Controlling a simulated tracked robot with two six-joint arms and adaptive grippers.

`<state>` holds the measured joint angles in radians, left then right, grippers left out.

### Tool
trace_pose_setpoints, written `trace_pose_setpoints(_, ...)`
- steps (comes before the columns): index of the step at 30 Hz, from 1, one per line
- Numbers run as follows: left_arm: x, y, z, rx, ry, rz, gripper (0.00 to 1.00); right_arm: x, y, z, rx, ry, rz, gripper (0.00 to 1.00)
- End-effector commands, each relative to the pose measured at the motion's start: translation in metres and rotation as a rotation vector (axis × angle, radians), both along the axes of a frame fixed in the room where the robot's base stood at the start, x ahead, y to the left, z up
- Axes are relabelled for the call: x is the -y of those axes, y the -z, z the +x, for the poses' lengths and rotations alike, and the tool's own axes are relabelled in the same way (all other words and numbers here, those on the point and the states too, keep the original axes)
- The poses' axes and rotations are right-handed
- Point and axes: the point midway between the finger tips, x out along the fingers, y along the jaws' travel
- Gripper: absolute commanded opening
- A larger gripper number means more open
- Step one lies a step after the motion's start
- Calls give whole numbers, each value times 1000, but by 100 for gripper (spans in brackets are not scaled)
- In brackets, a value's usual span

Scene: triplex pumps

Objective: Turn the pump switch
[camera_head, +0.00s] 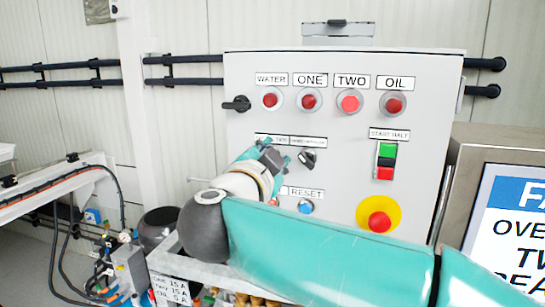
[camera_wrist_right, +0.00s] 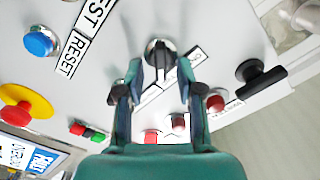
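A grey control panel (camera_head: 340,80) fills the middle of the head view. My right gripper (camera_head: 272,155) covers a spot on it left of a black rotary switch (camera_head: 308,158). In the right wrist view my right gripper (camera_wrist_right: 160,65) is open, its fingers apart on both sides of a dark round knob (camera_wrist_right: 158,52); whether they touch it cannot be told. This knob is hidden behind the gripper in the head view. Part of another dark knob (camera_wrist_right: 113,95) shows beside the left finger in the wrist view. My left gripper is not in view.
Lights (camera_head: 309,101) run along the panel's top, with a black handle (camera_head: 237,104) at left. A blue reset button (camera_head: 305,206), green-red start/halt switch (camera_head: 385,160) and red emergency stop (camera_head: 380,221) are close by. A screen (camera_head: 510,220) stands right.

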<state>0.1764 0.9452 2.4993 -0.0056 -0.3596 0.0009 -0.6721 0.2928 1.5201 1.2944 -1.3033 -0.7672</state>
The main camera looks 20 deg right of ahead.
Motion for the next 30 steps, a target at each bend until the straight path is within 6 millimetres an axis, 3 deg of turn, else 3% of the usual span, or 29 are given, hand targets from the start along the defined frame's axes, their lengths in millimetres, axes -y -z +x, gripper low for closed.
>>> trace_pose_setpoints(5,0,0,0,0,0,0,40,-10,0,-13,0,-4,0,36)
trace_pose_setpoints(19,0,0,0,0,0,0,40,-58,1,-85,0,-3,0,36)
trace_pose_setpoints(30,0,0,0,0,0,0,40,-67,1,-98,-1,0,1,36)
